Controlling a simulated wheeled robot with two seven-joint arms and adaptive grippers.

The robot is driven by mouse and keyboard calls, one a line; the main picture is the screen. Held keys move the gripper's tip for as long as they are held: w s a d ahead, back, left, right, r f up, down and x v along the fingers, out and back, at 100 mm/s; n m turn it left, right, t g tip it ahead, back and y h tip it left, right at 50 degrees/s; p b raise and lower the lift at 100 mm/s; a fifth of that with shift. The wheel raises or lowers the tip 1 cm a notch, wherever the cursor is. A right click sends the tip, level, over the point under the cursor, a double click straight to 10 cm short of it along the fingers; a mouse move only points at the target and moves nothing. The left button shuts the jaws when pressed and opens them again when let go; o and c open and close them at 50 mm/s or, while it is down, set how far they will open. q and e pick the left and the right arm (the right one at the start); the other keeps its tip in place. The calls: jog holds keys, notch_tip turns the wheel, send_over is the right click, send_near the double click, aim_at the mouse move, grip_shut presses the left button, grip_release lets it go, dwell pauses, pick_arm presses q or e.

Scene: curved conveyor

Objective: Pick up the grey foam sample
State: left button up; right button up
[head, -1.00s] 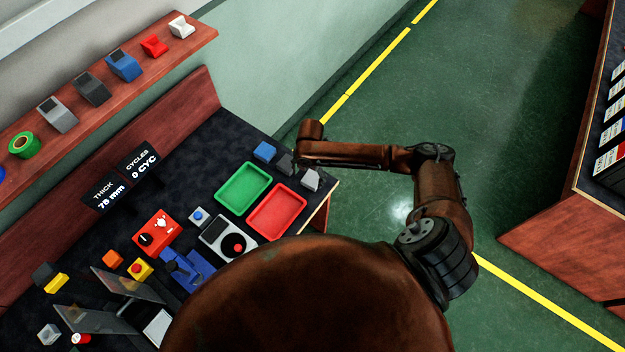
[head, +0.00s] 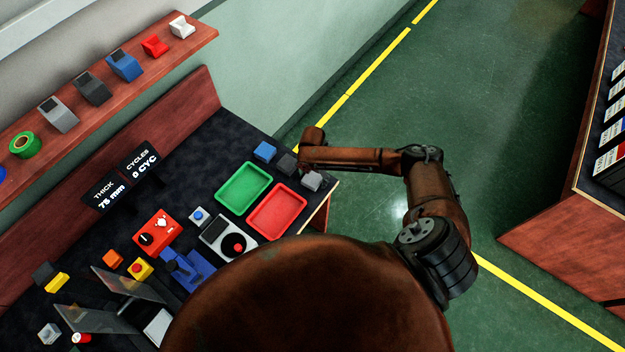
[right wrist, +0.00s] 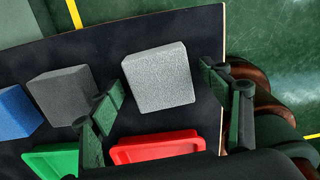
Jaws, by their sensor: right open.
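The grey foam sample is a light grey block (head: 311,181) at the table's right end in the head view. In the right wrist view the light grey block (right wrist: 160,77) lies between the open fingers of my right gripper (right wrist: 161,82). The left finger is close to its lower left side, and a small gap shows on the right. No grip on it shows. In the head view my right forearm reaches over the blocks, and the fingers are hard to make out. My left gripper is out of view.
A dark grey block (right wrist: 63,94) and a blue block (right wrist: 15,112) stand in a row left of the light grey one. A red tray (head: 302,208) and a green tray (head: 266,191) lie in front. The table's edge (right wrist: 222,40) is close on the right.

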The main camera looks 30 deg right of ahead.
aim_at(312, 178)
jog(key=c, duration=0.9)
jog(key=shift+o, duration=0.2)
jog(key=shift+r, duration=0.15)
jog(key=shift+r, duration=0.2)
notch_tip(312, 178, up, 2)
jog(key=shift+r, duration=0.15)
jog(key=s+r, duration=0.1)
jog(key=s+a+r, duration=0.1)
jog(key=r, duration=0.1)
jog(key=s+r, duration=0.2)
jog(key=shift+a+r, duration=0.25)
jog(key=shift+a, duration=0.1)
jog(key=s+a+r, duration=0.4)
jog(key=s+r, duration=0.1)
jog(key=s, duration=0.4)
jog(key=w+a+r+m+b, duration=0.2)
jog(key=w+r+m, duration=0.2)
jog(key=r+m, duration=0.5)
jog(key=w+a+r+m+b, duration=0.2)
jog(key=w+a+r+m, duration=0.1)
jog(key=r+m, duration=0.7)
jog(key=m, duration=0.4)
jog(key=shift+w+a+m, duration=0.25)
jog(key=shift+w+m, duration=0.05)
jog(key=shift+w, duration=0.1)
